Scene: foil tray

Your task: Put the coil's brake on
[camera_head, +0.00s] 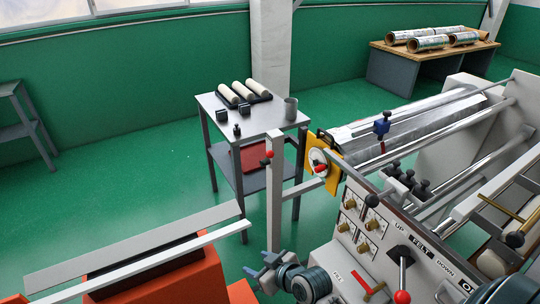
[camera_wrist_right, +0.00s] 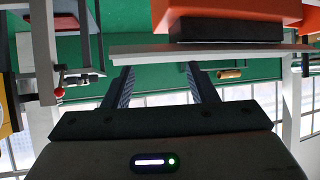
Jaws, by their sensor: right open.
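The coil (camera_head: 410,122) is a silver foil roll lying across the machine at right in the head view. At its near end is a yellow plate (camera_head: 333,172) with a pale disc (camera_head: 317,160) and a red knob. A small lever with a red ball (camera_head: 268,155) sits on a grey post (camera_head: 274,205) left of the plate; which part is the brake I cannot tell. The red ball also shows in the wrist view (camera_wrist_right: 59,92). My right gripper (camera_head: 258,268) is open and empty, low in front of the post and apart from it. My left gripper is out of view.
A control panel (camera_head: 372,240) with knobs and a red-tipped lever stands right of the gripper. An orange unit (camera_head: 165,285) with pale bars is at lower left. A small table (camera_head: 250,116) with white rollers stands behind the post.

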